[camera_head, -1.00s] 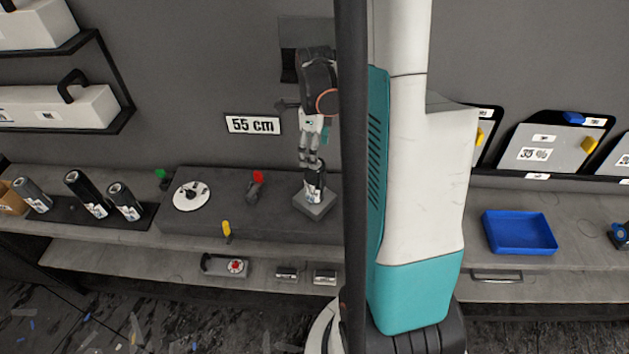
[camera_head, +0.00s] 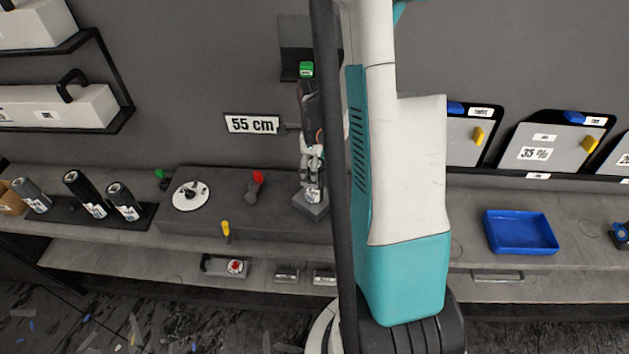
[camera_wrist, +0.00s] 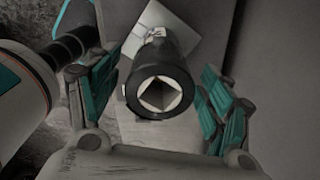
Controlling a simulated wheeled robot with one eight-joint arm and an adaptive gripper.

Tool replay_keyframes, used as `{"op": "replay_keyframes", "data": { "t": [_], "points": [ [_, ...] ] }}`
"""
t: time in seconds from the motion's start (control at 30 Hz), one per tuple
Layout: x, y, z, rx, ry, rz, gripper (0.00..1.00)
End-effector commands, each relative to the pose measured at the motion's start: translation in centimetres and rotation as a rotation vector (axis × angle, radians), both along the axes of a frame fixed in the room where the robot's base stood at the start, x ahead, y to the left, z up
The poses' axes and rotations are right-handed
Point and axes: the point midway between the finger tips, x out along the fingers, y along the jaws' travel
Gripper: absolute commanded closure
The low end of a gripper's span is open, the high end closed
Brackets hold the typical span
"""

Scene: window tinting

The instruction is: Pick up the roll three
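A dark roll (camera_head: 313,195) with a white label stands on a small grey square base (camera_head: 321,211) on the raised dark block. Whether this is roll three is not readable. In the wrist view the roll (camera_wrist: 160,62) shows end-on, with a square hole in its top. My gripper (camera_head: 312,170) is above and around the roll in the head view. In the wrist view my gripper (camera_wrist: 158,90) has its teal-padded fingers on either side of the roll, with gaps visible on both sides. It is open. The fingers hide part of the roll in the head view.
Several more dark rolls, including one (camera_head: 86,195), stand on a black tray at left. A white disc (camera_head: 190,195), a red-topped tool (camera_head: 256,184) and a yellow-handled tool (camera_head: 226,231) are left of my gripper. A blue tray (camera_head: 520,232) is at right.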

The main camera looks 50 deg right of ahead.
Motion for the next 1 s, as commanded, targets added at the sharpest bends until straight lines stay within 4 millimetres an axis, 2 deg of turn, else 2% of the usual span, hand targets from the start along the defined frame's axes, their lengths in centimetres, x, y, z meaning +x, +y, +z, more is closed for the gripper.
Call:
{"op": "replay_keyframes", "data": {
  "t": [0.03, 0.2, 0.3, 0.67, 0.87, 1.0],
  "points": [
    [0.0, 0.0, 0.0, 0.0, 0.0, 0.0, 0.42],
    [0.0, 0.0, 0.0, 0.0, 0.0, 0.0, 0.8],
    [0.0, 0.0, 0.0, 0.0, 0.0, 0.0, 0.99],
    [0.0, 0.0, 0.5, 0.0, 0.0, 0.0, 0.99],
    [0.0, 0.0, 2.4, 0.0, 0.0, 0.0, 0.99],
    [0.0, 0.0, 4.6, 0.0, 0.0, 0.0, 0.99]
  ]
}}
